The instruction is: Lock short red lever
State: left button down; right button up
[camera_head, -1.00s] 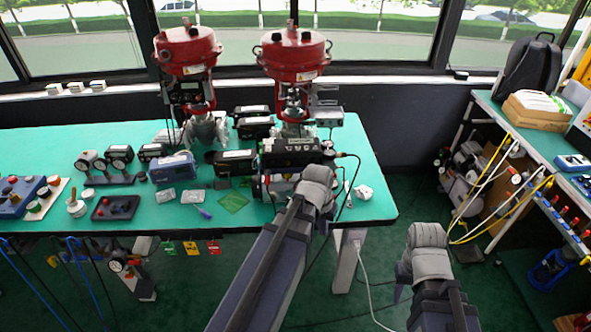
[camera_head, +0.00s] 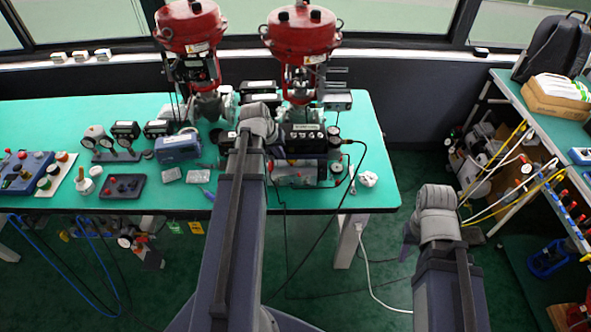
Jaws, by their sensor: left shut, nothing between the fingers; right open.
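The positioner unit (camera_head: 304,138), a dark box with a row of knobs on top, stands near the front right of the green table, in front of the right red valve actuator (camera_head: 302,32). A silver cylinder unit (camera_head: 300,174) with red parts lies at its front. I cannot make out clearly which red part is the short lever. My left gripper (camera_head: 262,128) is shut and empty, just left of the positioner unit; its wrist hides most of its fingers. My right gripper (camera_head: 410,234) is open, off the table's right front side, away from everything on the table.
A second red actuator (camera_head: 191,28) stands to the left. Gauges (camera_head: 112,148), a blue-grey box (camera_head: 178,148) and a black tray (camera_head: 122,186) lie on the green table (camera_head: 45,130). A black cable hangs from the positioner's right side. A side bench (camera_head: 560,130) stands at right.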

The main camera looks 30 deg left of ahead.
pick_arm(q)
jog(key=shift+f, duration=0.1)
jog(key=d+b+x, duration=0.2)
jog(key=b+x, duration=1)
jog(key=x, duration=0.1)
jog(key=shift+w, duration=0.15)
